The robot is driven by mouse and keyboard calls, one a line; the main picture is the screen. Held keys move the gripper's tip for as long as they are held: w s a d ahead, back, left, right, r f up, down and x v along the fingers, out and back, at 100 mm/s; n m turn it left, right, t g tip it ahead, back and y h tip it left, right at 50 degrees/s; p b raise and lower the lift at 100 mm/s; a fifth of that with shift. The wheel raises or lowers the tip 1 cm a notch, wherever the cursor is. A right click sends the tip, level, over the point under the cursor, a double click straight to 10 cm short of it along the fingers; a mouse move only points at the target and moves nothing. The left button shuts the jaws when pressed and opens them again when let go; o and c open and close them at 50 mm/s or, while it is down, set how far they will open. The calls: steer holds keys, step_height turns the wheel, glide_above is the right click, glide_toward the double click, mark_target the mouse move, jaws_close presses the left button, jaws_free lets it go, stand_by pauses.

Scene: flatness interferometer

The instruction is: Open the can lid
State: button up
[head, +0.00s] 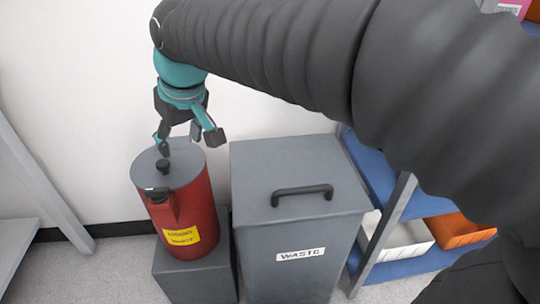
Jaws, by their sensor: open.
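A red can (190,212) with a yellow label stands upright on a grey block (190,276) at the left. Its grey round lid (184,160) lies on top, with a small black knob (163,166) on it. A dark handle or spout part (162,203) shows on the can's front. My gripper (185,142), teal and dark grey, is open and points down just above the lid. Its fingers are spread near the knob; I cannot tell whether any finger touches the knob or lid.
A grey bin marked WASTE (298,227), its black handle (301,192) on top, stands close to the right of the can. A blue shelf (402,266) with white (402,240) and orange (456,230) trays is farther right. A grey frame (42,185) stands left; a white wall is behind.

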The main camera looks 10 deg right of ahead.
steer(key=s+d+f+m, duration=0.1)
steer(key=d+f, duration=0.1)
steer(key=d, duration=0.3)
steer(key=s+d+f+m+h, duration=0.1)
steer(key=s+d+f, duration=0.1)
steer(key=d, duration=0.3)
steer(key=s+d+f+m, duration=0.1)
steer(key=d+f+m, duration=0.1)
steer(key=d, duration=0.3)
steer(key=shift+s+d+t+p, duration=0.15)
steer(key=shift+d+t+p, duration=0.15)
steer(key=shift+t, duration=0.1)
steer(key=shift+d+r+h, duration=0.2)
steer(key=shift+d+h, duration=0.1)
steer(key=shift+d, duration=0.25)
steer(key=shift+f, duration=0.15)
